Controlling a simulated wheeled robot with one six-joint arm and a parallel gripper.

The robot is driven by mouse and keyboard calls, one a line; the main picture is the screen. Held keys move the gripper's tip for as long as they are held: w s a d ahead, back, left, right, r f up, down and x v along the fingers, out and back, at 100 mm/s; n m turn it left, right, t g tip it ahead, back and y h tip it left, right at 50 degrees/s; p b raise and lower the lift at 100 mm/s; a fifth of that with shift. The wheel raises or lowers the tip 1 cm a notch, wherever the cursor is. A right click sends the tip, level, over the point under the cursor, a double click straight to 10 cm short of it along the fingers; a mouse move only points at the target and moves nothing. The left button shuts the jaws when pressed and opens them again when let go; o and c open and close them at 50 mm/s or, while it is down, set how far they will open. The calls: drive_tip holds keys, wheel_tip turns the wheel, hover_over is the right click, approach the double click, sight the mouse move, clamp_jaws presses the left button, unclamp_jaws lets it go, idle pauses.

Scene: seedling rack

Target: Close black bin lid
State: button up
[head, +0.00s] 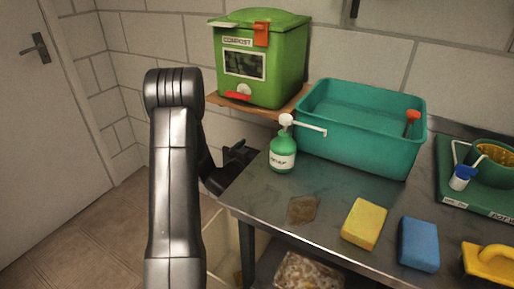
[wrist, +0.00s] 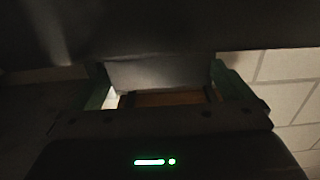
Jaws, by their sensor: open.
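No black bin or black lid can be made out in the head view. The only lidded bin I see there is a green compost bin (head: 262,62), with its green lid down, on a wooden board at the back. My gripper (head: 238,158) is open and appears empty, just off the table's left corner, left of the green soap bottle and below the compost bin. My arm hides part of the floor and wall behind it. The wrist view is very dark: a dark surface fills the top, with a pale grey panel below it that I cannot identify.
The metal table (head: 280,196) holds a teal basin (head: 365,150), the soap bottle (head: 283,155), a yellow sponge (head: 364,223) and a blue sponge (head: 419,244). A bag (head: 308,271) lies under the table. A door (head: 45,130) stands at left; tiled floor (head: 105,240) beside it looks clear.

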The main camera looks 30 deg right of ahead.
drive_tip(key=shift+x, duration=0.75)
drive_tip(key=c, duration=1.3)
